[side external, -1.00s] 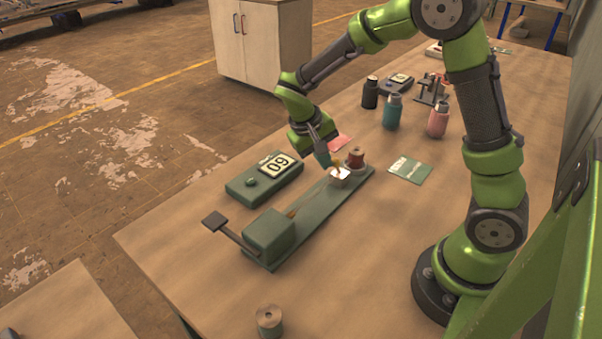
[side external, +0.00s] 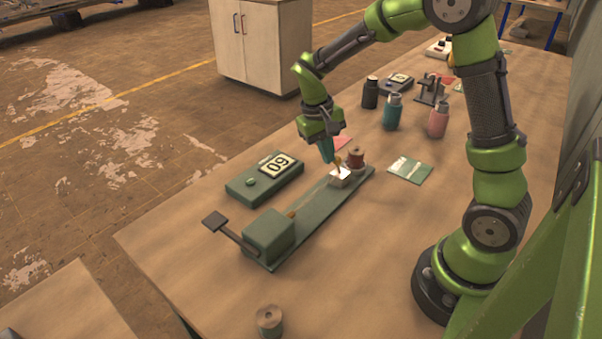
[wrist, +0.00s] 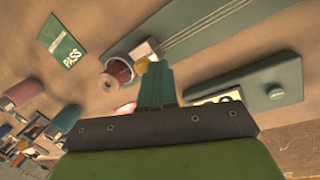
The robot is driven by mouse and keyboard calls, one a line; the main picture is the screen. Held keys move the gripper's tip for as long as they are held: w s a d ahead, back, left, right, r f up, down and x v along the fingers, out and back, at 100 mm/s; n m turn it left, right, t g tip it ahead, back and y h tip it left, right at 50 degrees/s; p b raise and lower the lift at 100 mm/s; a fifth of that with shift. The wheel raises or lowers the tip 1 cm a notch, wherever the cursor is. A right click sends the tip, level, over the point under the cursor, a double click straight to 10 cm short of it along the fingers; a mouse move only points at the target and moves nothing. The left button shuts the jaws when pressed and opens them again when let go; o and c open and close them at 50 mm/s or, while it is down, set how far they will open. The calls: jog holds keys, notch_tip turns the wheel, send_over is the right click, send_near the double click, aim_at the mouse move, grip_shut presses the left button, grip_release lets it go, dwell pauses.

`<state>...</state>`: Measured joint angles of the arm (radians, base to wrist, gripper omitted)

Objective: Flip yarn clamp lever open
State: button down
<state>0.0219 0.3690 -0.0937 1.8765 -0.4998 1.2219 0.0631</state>
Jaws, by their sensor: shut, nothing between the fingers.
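The yarn clamp (side external: 340,176) is a small white block with a yellowish lever (side external: 338,161), near the far end of a long green bench fixture (side external: 312,205). In the wrist view the white clamp (wrist: 141,50) and the round yellow lever end (wrist: 141,66) show just beyond my fingertips. My gripper (side external: 327,158) points down beside the lever, on its far left side. Its teal fingers (wrist: 157,75) are together with nothing between them. I cannot tell whether they touch the lever. A red-brown yarn spool (side external: 356,158) stands just behind the clamp.
A green box with a "09" display (side external: 265,177) lies left of the fixture. A black lever handle (side external: 215,221) sticks out at its near end. A green "PASS" card (side external: 410,170) lies to the right. Bottles (side external: 392,112) stand farther back. A loose spool (side external: 269,320) stands in front.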

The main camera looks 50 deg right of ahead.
jog(key=d+y, duration=0.3)
jog(key=shift+r, duration=0.4)
jog(key=d+y, duration=0.2)
jog(key=shift+y, duration=0.4)
jog(key=shift+r, duration=0.1)
jog(key=shift+r, duration=0.8)
jog(key=shift+a, duration=0.1)
